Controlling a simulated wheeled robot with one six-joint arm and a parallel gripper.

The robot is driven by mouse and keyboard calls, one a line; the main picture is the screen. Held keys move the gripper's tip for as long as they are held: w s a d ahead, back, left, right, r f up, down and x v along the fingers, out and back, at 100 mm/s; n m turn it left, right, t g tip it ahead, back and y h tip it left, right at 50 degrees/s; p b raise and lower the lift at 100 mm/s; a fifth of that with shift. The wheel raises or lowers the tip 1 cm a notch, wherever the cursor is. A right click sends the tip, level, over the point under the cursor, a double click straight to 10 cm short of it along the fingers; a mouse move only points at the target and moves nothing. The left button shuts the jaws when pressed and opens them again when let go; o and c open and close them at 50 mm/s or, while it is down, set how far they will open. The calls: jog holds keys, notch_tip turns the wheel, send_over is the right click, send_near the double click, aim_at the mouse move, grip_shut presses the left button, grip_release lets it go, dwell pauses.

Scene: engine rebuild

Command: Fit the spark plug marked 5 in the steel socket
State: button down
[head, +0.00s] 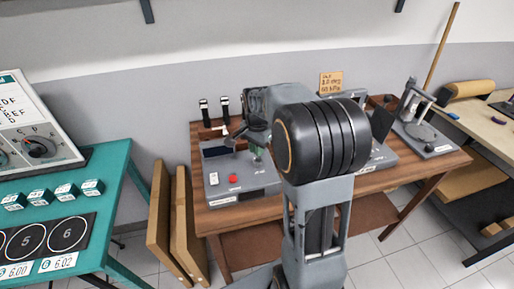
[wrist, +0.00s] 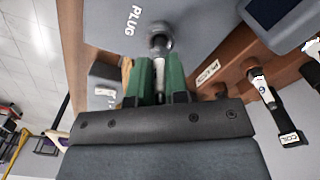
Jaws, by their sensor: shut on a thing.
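In the wrist view my gripper (wrist: 161,75) has its green fingers closed on a slim spark plug, mostly hidden between them; its number cannot be read. A round grey metal piece (wrist: 159,38), which looks like the steel socket, is at the fingertips beside the word PLUG on a grey panel (wrist: 110,20). I cannot tell whether the plug is inside it or only lined up with it. In the head view my gripper (head: 258,155) is low over the grey test unit (head: 255,183), partly hidden by my arm.
A wooden rack (wrist: 232,72) labelled PLUGS stands close by, with a part marked 6 (wrist: 262,90) and one labelled COIL (wrist: 291,138). The unit has a red button (head: 233,178). A press-like stand (head: 424,135) is at right; a teal table (head: 110,185) is at left.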

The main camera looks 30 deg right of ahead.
jog(key=shift+f, duration=0.3)
dwell(0.4)
jog(key=c, duration=1.1)
grip_release()
jog(key=shift+o, duration=0.2)
jog(key=shift+r+p, duration=2.9)
jog(key=shift+r, duration=0.9)
